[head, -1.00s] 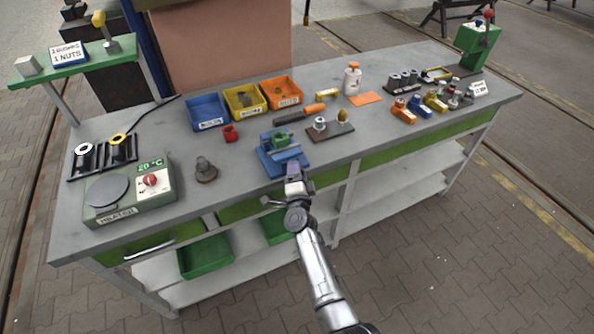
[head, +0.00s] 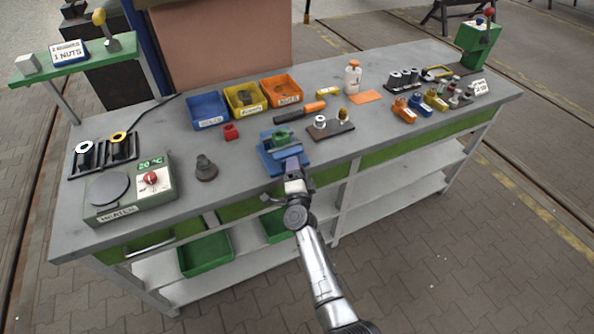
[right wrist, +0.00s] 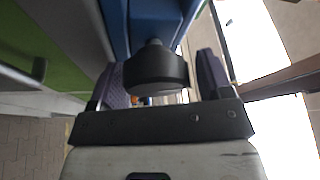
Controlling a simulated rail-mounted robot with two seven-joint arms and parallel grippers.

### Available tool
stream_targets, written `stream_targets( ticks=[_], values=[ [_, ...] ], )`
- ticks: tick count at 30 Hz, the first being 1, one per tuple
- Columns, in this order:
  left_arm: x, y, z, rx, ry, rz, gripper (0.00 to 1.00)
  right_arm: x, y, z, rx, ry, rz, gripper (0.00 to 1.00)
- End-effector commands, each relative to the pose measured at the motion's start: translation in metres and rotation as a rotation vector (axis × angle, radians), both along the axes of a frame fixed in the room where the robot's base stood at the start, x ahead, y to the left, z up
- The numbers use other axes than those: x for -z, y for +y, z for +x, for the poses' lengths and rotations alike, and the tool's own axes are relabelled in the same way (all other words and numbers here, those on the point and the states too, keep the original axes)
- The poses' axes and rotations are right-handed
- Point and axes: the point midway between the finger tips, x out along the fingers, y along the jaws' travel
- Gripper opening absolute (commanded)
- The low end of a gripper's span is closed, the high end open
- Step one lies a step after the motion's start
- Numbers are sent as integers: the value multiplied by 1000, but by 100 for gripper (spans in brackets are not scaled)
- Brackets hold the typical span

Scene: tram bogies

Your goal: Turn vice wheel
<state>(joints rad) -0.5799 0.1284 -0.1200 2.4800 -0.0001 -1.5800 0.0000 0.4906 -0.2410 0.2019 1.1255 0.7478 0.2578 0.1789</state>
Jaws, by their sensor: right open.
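The blue vice (head: 268,158) stands at the front edge of the bench, with a green part (head: 281,136) in its jaws. In the right wrist view its blue body (right wrist: 155,18) carries a dark round wheel (right wrist: 156,70) on a short shaft. My right gripper (head: 292,166) is at the front of the vice and hides the wheel in the head view. In the right wrist view my right gripper (right wrist: 160,78) is open, one purple-grey finger on each side of the wheel. My left gripper is not in view.
A heater (head: 130,190) and a dark knobbed part (head: 206,169) stand left of the vice. Blue (head: 207,110), yellow (head: 245,98) and orange (head: 281,92) bins stand behind. A dark plate (head: 331,130) with small parts lies close on the right.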

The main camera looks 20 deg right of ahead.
Motion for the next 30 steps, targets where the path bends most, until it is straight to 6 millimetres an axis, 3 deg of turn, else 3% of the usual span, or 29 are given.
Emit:
stream_targets(
  ticks=[8, 29, 30],
  values=[
    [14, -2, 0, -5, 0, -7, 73, 12, -3, -2, 1, 7, -86, 82],
    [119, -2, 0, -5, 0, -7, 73, 8, 1, -1, 5, -74, -1057, 82],
    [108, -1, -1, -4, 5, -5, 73, 4, 3, -9, 1, -71, -1057, 82]
  ],
)
